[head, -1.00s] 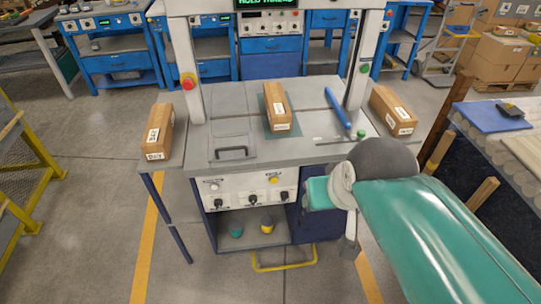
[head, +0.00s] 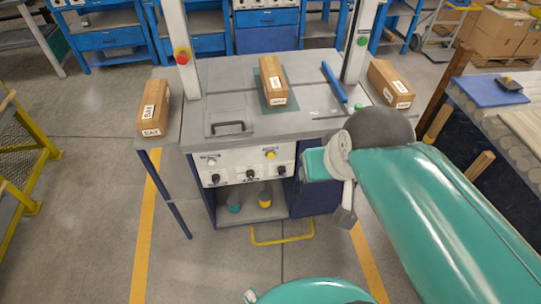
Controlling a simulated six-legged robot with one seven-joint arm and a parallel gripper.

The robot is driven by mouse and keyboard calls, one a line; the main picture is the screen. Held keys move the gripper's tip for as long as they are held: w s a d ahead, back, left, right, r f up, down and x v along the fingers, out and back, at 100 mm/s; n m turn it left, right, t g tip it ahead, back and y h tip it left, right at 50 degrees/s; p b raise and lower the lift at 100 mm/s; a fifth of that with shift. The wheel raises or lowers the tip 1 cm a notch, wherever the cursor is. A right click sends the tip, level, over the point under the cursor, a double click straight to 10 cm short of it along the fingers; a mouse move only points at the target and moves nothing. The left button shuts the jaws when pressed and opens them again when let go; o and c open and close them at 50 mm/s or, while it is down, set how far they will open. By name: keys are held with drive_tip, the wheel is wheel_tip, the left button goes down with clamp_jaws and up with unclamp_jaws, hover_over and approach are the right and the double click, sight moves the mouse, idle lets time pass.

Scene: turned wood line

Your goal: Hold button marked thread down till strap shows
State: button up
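The strapping machine's cream control panel (head: 232,166) faces me below the grey table top. It has a pale button (head: 211,161) at upper left and a yellow button (head: 270,154) at upper right, with dark knobs below. The button labels are too small to read. A cardboard box (head: 272,82) lies on the table top between the uprights, with no strap visible on it. My gripper (head: 345,216) seems to be the dark grey end hanging right of the panel, apart from both buttons. Its fingers cannot be made out.
More boxes lie at left (head: 154,108) and right (head: 390,84). A blue bar (head: 334,82) lies on the table top. The uprights carry a red button (head: 182,57) and a green button (head: 362,41). A yellow foot bar (head: 282,240) juts out below. A roller table (head: 500,110) stands at right.

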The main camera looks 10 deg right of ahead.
clamp_jaws()
idle(0.3)
idle(1.6)
